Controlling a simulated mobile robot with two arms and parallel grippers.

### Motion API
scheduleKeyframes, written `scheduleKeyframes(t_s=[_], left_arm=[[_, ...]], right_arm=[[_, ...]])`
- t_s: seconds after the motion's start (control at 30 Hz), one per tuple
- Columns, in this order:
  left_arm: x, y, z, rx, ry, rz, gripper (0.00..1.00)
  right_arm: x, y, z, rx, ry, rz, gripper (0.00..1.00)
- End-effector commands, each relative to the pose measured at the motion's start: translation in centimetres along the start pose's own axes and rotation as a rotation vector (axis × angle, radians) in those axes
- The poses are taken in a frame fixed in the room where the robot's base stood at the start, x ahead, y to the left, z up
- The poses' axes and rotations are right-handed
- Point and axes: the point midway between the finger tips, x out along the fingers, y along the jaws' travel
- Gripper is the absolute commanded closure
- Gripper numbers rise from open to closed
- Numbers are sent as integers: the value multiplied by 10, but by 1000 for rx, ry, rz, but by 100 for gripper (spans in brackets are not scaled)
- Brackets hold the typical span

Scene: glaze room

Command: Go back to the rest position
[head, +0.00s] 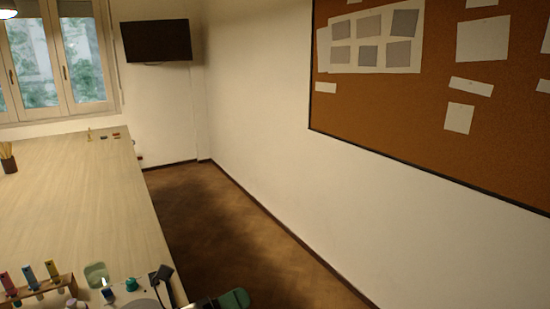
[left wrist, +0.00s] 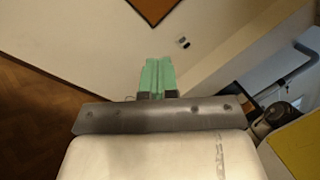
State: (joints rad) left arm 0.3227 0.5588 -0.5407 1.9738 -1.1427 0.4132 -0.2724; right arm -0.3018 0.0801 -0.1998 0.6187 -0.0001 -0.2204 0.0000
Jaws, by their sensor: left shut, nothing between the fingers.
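My left gripper (head: 232,299) shows at the bottom edge of the head view, over the floor just right of the table's near end. Its green fingers touch nothing. In the left wrist view, its two green fingers (left wrist: 157,74) are pressed together with nothing between them. My right gripper is in neither view.
The long pale table (head: 75,195) runs along the left. Its near end holds a wooden rack (head: 42,291) with coloured tubes and a green dish (head: 96,274). Brown floor (head: 225,235) lies free between table and wall. A cork board (head: 430,95) hangs right.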

Motion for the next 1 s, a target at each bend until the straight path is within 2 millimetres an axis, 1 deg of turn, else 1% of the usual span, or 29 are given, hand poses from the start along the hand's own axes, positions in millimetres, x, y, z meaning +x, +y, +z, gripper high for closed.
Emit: scheduleKeyframes(t_s=[0.03, 0.07, 0.13, 0.17, 0.23, 0.27, 0.3, 0.37, 0.4, 0.43, 0.47, 0.5, 0.57, 0.6, 0.7, 0.8, 0.87, 0.9, 1.0], left_arm=[[-5, -4, 6, -134, -150, -15, 100], [-10, -4, 12, -217, -244, -17, 100], [-28, 1, 23, -414, -459, -5, 100], [-38, 6, 26, -501, -550, 8, 100], [-65, 22, 27, -705, -756, 53, 100], [-78, 30, 24, -794, -841, 80, 100], [-96, 41, 17, -911, -953, 123, 100], [-124, 57, 1, -1085, -1114, 198, 100], [-142, 67, -14, -1196, -1214, 257, 100], [-155, 73, -27, -1275, -1282, 302, 100], [-167, 77, -39, -1344, -1343, 347, 100], [-180, 81, -56, -1429, -1415, 406, 100], [-198, 84, -80, -1536, -1503, 491, 100], [-207, 84, -94, -1597, -1553, 545, 100], [-227, 81, -128, -1728, -1655, 671, 100], [-242, 73, -158, -1834, -1732, 791, 100], [-250, 67, -174, -1889, -1772, 861, 100], [-255, 62, -185, -1925, -1795, 908, 100], [-266, 49, -210, -2002, -1847, 1026, 100]], right_arm=[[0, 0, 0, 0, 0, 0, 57], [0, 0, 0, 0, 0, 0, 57], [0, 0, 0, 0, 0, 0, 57], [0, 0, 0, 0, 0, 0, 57], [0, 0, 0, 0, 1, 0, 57], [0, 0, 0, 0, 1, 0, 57], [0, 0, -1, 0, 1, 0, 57], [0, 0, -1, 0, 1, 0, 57], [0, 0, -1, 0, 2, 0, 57], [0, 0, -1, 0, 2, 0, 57], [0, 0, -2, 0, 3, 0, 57], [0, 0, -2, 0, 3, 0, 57], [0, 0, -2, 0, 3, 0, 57], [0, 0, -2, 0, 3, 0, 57], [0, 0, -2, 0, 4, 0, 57], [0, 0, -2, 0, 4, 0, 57], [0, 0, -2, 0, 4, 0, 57], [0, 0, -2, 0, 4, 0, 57], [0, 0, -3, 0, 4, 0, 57]])
